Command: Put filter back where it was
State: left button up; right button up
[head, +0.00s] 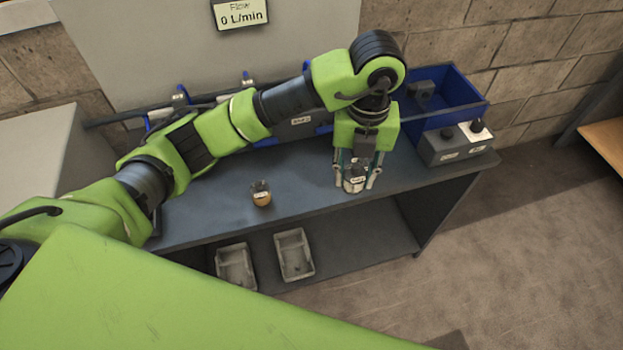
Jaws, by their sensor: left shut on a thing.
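My left gripper (357,184) points down over the front right part of the grey bench (215,224). It is shut on a small pale canister (354,181) with a dark top and a label too small to read. The canister is upright between the fingers; I cannot tell whether it touches the bench top. I cannot tell from the labels which of these is the filter. My right gripper is not in view.
A blue bin (462,92) stands at the back right, behind a grey control box (457,145) with knobs. Pipes with blue valves (180,97) run along the back, under a "Flow 0 L/min" sign (240,13). Two grey trays (295,254) (236,267) lie on the lower shelf.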

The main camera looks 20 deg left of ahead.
pick_arm(q)
jog(key=w+a+f, duration=0.1)
jog(key=a+f, duration=0.1)
jog(key=a, duration=0.1)
jog(key=w+a+f+p, duration=0.1)
jog(key=a+f, duration=0.1)
jog(key=a, duration=0.1)
jog(key=w+a+f+p, duration=0.1)
jog(key=w+a+f, duration=0.1)
jog(key=a+f, duration=0.1)
jog(key=shift+a, duration=0.15)
jog(key=shift+w+a+f, duration=0.2)
jog(key=shift+a+f, duration=0.1)
jog(key=shift+f, duration=0.2)
jog(key=f+p, duration=0.2)
jog(key=f, duration=0.1)
jog(key=shift+w+a, duration=0.1)
jog(key=shift+a, duration=0.2)
jog(key=shift+f, duration=0.35)
jog(key=shift+f, duration=0.1)
